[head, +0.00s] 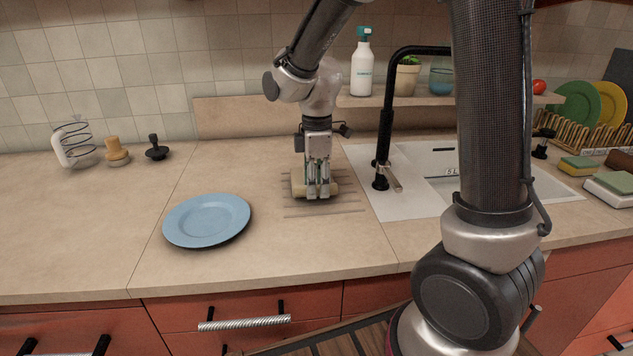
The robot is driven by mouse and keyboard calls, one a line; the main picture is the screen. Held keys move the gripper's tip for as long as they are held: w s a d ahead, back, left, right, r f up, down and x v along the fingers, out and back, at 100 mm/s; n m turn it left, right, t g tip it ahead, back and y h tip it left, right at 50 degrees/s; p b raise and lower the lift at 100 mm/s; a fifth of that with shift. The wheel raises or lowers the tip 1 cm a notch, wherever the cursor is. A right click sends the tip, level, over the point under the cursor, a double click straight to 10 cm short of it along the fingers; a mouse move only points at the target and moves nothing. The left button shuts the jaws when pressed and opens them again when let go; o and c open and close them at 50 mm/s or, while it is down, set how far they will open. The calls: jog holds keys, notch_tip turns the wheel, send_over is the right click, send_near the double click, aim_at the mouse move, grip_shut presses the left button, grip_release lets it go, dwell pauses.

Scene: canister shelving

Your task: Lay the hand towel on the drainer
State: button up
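A pale beige bundle that looks like the hand towel (299,184) lies on the counter left of the sink, over a patch of parallel grooves that looks like the drainer (345,206). My gripper (318,194) points straight down at the towel, its fingers in front of or around the middle of it. The fingers hide part of the towel, and I cannot tell whether they grip it. The towel looks low, at or just above the grooves.
A blue plate (207,219) lies left of the grooves. A black tap (384,140) and white sink (420,200) stand to the right. A shelf behind holds a spray bottle (362,68) and a plant (407,76). A wooden plate rack (570,134) stands far right.

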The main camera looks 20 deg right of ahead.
notch_tip(320, 180, up, 12)
jog(key=s+d+r+m+t, duration=0.1)
jog(key=s+d+m+t, duration=0.1)
jog(key=s+d+m, duration=0.5)
jog(key=s+d+r+m+t, duration=0.1)
jog(key=s+d+m+t, duration=0.1)
jog(key=s+d+m, duration=0.5)
jog(key=s+m, duration=0.1)
jog(key=s, duration=0.4)
jog(key=shift+s+d+r+m, duration=0.15)
jog(key=shift+s+d+m, duration=0.1)
jog(key=shift+m, duration=0.15)
dwell(0.6)
